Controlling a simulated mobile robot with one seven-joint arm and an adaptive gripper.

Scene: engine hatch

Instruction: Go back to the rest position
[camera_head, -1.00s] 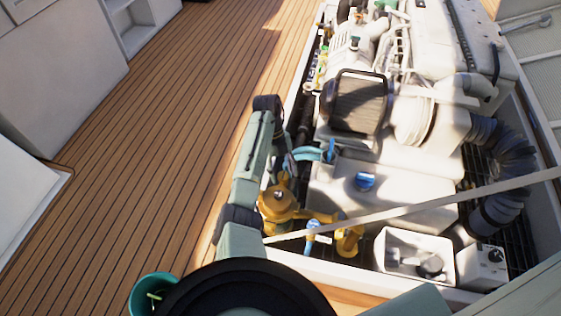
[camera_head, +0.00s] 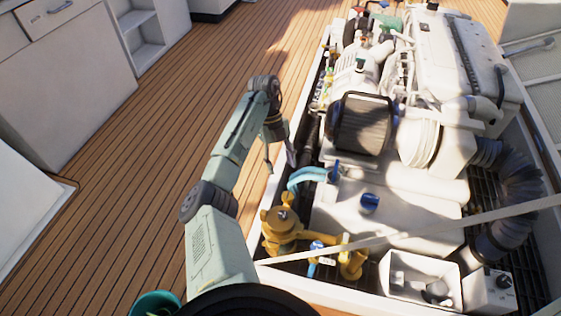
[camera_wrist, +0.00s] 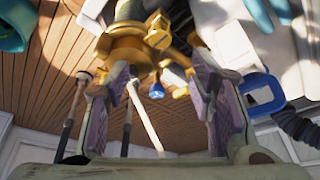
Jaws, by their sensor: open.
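My gripper (camera_head: 279,160) hangs from the end of my green-grey arm, over the left edge of the engine hatch. Its fingers point down in the head view, beside a light blue hose (camera_head: 308,176) and above-left of a yellow fitting (camera_head: 282,222). In the wrist view my gripper (camera_wrist: 158,88) shows two spread fingers with purple pads. Nothing is held between them. The yellow fitting (camera_wrist: 125,50) appears beyond the fingers in that view, apart from the pads as far as I can tell.
The open hatch holds a white engine (camera_head: 440,50), a black-framed filter (camera_head: 361,124), a ribbed dark hose (camera_head: 510,200) and a blue cap (camera_head: 369,203). A pale bar (camera_head: 420,232) crosses its near end. Wooden deck (camera_head: 130,190) lies clear to the left.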

